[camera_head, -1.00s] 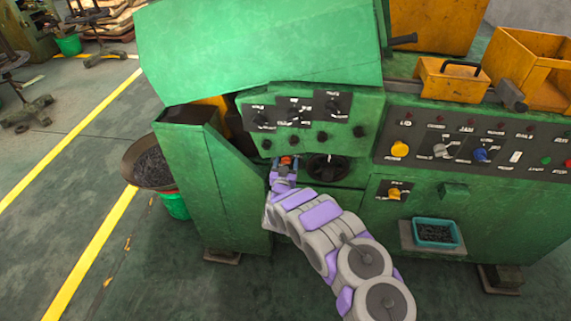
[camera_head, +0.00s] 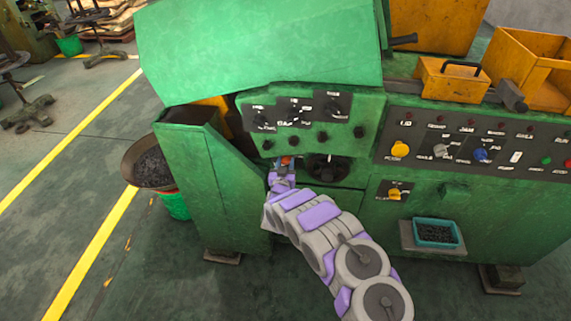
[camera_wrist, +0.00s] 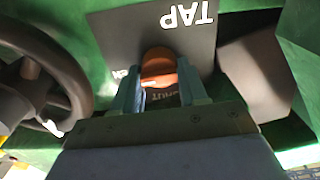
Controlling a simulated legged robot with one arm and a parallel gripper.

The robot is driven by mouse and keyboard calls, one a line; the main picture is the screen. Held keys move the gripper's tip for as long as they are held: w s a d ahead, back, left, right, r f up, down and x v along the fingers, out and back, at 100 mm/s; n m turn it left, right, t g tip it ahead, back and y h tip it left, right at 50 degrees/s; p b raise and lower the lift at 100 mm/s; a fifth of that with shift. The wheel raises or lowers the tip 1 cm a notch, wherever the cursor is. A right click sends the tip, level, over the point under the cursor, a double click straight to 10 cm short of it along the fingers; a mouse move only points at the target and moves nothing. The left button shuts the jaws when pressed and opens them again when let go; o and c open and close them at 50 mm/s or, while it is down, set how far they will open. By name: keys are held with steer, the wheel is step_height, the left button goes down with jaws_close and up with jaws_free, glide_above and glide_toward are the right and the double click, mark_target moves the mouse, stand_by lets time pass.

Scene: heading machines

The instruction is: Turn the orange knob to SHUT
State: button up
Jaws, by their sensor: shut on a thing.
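The orange knob (camera_wrist: 158,68) sits on a dark plate (camera_wrist: 112,38) in the wrist view. The plate carries the word TAP, upside down in this view, and a partly hidden label by the fingers that seems to read SHUT. My gripper (camera_wrist: 158,92) is shut on the orange knob, one finger on each side of it. In the head view the knob (camera_head: 286,160) is a small orange spot at the tip of my gripper (camera_head: 284,166), low on the green machine's front. Which way the knob points is hard to tell.
A dark handwheel (camera_head: 328,167) is just right of my gripper, and shows large in the wrist view (camera_wrist: 45,75). Several black knobs (camera_head: 322,137) sit above it. A green cabinet side (camera_head: 200,185) stands close on the left. A panel with coloured knobs (camera_head: 480,150) is at right.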

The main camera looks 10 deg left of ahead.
steer(key=n, duration=0.3)
steer(key=shift+a, duration=0.2)
steer(key=n+p, duration=0.1)
steer(key=n, duration=0.4)
steer(key=shift+n, duration=0.4)
steer(key=n+p, duration=0.1)
steer(key=n, duration=0.3)
steer(key=shift+a+n, duration=0.15)
steer(key=shift+n, duration=0.15)
steer(key=shift+f+n+p, duration=0.15)
steer(key=shift+n+p, duration=0.4)
steer(key=shift+n, duration=1.35)
steer(key=shift+s, duration=0.1)
steer(key=o, duration=0.9)
steer(key=shift+f, duration=0.1)
steer(key=shift+o, duration=0.8)
steer(key=shift+a, duration=0.2)
